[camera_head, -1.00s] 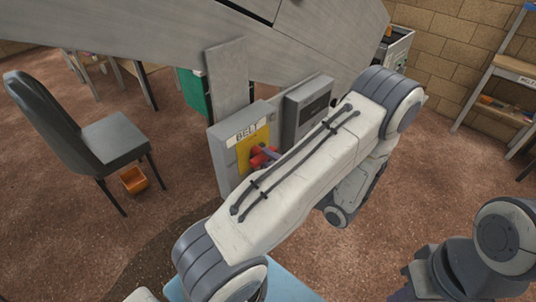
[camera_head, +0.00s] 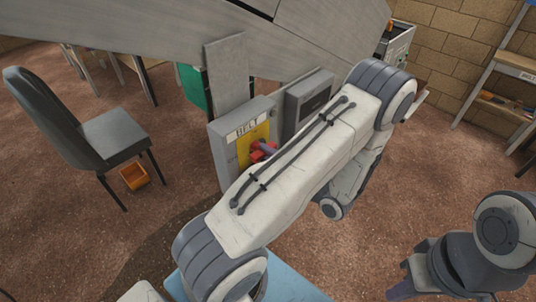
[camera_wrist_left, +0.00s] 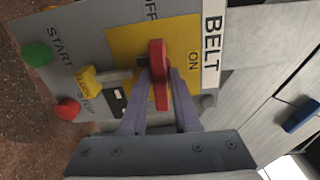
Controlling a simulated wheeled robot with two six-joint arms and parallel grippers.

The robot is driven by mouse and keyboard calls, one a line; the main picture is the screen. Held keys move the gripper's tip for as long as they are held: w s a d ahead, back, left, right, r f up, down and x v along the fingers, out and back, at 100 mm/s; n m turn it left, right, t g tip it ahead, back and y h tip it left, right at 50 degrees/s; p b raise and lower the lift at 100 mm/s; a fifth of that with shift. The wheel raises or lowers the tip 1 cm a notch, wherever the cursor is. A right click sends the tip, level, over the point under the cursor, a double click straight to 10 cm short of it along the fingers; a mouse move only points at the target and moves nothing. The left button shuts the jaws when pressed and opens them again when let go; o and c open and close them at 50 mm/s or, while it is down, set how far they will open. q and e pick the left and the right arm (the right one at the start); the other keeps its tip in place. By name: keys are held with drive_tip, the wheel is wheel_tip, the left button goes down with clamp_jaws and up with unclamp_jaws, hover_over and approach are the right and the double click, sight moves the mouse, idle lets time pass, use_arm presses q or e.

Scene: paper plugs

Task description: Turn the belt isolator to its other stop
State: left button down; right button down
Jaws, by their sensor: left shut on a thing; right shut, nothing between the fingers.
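The belt isolator is a red handle (camera_wrist_left: 158,75) on a yellow plate (camera_wrist_left: 123,43) marked OFF and ON. In the left wrist view its long axis runs up and down the picture, its upper end toward the OFF mark. My left gripper (camera_wrist_left: 160,80) is shut on the handle, one finger on each side. In the head view the red handle (camera_head: 257,153) shows partly behind my left arm, with a finger of my left gripper (camera_head: 268,148) against it. My right gripper (camera_head: 402,288) is low at the right, its fingertips hard to make out, away from the isolator.
The grey BELT box (camera_head: 228,150) also carries a green START button (camera_wrist_left: 37,53), a red STOP button (camera_wrist_left: 68,108) and a yellow tab (camera_wrist_left: 92,82). A second grey box (camera_head: 306,98) is beside it.

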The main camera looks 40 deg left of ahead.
use_arm(q)
drive_tip(key=shift+m+p, duration=0.65)
drive_tip(key=shift+m, duration=7.95)
drive_tip(key=c, duration=0.8)
unclamp_jaws()
drive_tip(key=shift+o, duration=0.2)
drive_tip(key=d+b, duration=0.3)
drive_tip(key=d, duration=0.7)
drive_tip(key=shift+s+d+b, duration=0.25)
drive_tip(key=shift+s+b, duration=0.1)
drive_tip(key=shift+s, duration=0.05)
